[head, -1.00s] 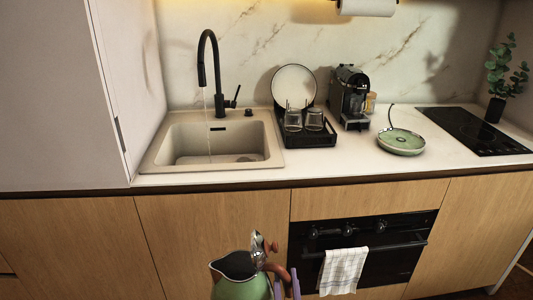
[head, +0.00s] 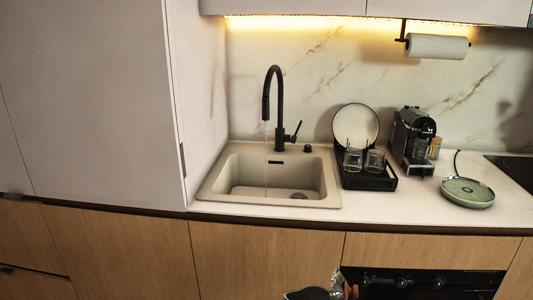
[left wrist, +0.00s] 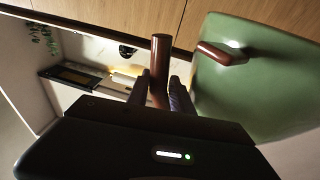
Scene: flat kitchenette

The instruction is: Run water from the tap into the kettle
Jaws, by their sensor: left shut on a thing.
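The green kettle (left wrist: 240,90) fills the right of the left wrist view, with its brown handle (left wrist: 160,60) between the fingers of my left gripper (left wrist: 161,88), which is shut on it. The black tap (head: 277,95) arches over the beige sink (head: 213,192). A thin stream of water (head: 266,165) falls from it into the basin. Its side lever (head: 295,132) is at the right. My right gripper is not in view.
A black dish rack (head: 370,182) with glasses and a plate stands right of the sink. A coffee machine (head: 413,135) and a green round base (head: 467,192) are farther right. A tall pale cabinet wall (head: 150,100) closes off the sink's left side.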

